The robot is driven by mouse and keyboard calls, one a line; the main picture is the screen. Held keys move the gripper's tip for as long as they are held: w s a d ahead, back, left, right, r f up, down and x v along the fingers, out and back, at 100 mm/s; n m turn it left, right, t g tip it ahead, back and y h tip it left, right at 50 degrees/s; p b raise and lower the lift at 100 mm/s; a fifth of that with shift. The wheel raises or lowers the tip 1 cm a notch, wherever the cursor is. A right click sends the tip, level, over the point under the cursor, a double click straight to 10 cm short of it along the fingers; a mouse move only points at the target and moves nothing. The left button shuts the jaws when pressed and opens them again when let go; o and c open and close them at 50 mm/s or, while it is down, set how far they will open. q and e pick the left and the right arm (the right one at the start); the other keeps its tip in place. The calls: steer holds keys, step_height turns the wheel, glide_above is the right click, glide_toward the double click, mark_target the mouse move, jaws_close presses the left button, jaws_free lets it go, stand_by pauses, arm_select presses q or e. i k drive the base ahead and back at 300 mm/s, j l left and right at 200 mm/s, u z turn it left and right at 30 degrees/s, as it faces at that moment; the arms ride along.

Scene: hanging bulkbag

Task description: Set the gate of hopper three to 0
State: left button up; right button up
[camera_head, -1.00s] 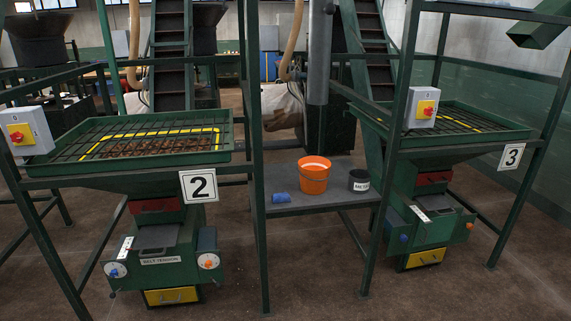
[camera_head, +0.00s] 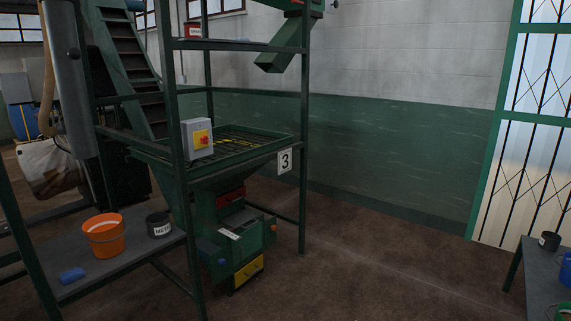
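Hopper three (camera_head: 212,172) is a green hopper with a mesh-topped tray, left of centre in the head view. A white sign with the number 3 (camera_head: 285,161) hangs at its right corner. Below the hopper is a green machine (camera_head: 240,238) with a red part (camera_head: 230,198) above it, a white label, a blue knob (camera_head: 222,262) and a yellow drawer (camera_head: 248,271). The gate setting cannot be read from here. Neither of my grippers is in view.
An orange bucket (camera_head: 104,238), a dark pot (camera_head: 158,226) and a blue object (camera_head: 72,275) stand on a grey shelf at left. Floor (camera_head: 380,265) is clear to the right; a table (camera_head: 541,275) stands at far right.

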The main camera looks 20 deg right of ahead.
mark_target(234, 220)
steer(key=z, duration=0.5)
steer(key=i+j+z, duration=0.1)
steer(key=z, duration=0.4)
steer(key=j+z, duration=0.1)
steer(key=z, duration=0.4)
steer(key=j+z, duration=0.1)
steer(key=z, duration=0.4)
steer(key=j+z, duration=0.15)
steer(key=z, duration=0.35)
steer(key=j+z, duration=0.1)
steer(key=z, duration=0.4)
steer(key=u, duration=2.4)
steer(key=i+j+z, duration=0.1)
steer(key=i, duration=0.3)
steer(key=i+j+z, duration=0.1)
steer(key=i, duration=0.35)
steer(key=i+j+z, duration=0.15)
steer(key=i, duration=0.25)
steer(key=i+j+z, duration=0.1)
steer(key=i, duration=0.3)
